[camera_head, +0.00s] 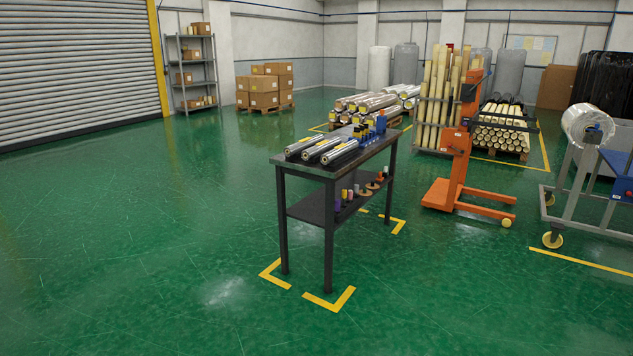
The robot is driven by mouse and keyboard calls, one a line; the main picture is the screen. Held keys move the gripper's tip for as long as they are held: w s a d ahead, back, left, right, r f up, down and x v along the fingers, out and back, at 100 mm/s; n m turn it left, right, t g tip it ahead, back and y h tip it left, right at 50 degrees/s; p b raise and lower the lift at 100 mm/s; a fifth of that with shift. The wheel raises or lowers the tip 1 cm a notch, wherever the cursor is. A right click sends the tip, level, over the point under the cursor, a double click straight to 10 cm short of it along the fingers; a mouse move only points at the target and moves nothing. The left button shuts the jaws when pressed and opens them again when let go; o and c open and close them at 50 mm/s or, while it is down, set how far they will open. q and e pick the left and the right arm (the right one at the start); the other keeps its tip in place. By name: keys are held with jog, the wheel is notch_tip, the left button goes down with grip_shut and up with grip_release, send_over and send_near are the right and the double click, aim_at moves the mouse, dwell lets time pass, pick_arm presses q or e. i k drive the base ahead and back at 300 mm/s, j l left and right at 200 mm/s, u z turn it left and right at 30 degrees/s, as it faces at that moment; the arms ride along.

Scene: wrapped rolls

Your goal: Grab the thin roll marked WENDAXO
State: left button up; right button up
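Three thin silvery wrapped rolls lie side by side on top of a dark table (333,172) in the middle of the head view. They are a left roll (303,146), a middle roll (321,150) and a right roll (340,153). Each seems to carry a yellow label. The lettering is too small to read, so I cannot tell which one is marked WENDAXO. Neither of my grippers is in view.
Small blue items (380,124) stand at the table's back end, and small spools (349,194) sit on its lower shelf. An orange lifter (458,168) and a wheeled roll stand (587,175) are at the right. The green floor (150,240) in front and left is clear.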

aim_at(323, 146)
jog(key=i, duration=2.5)
jog(key=i+j+z, duration=0.1)
jog(key=i, duration=1.15)
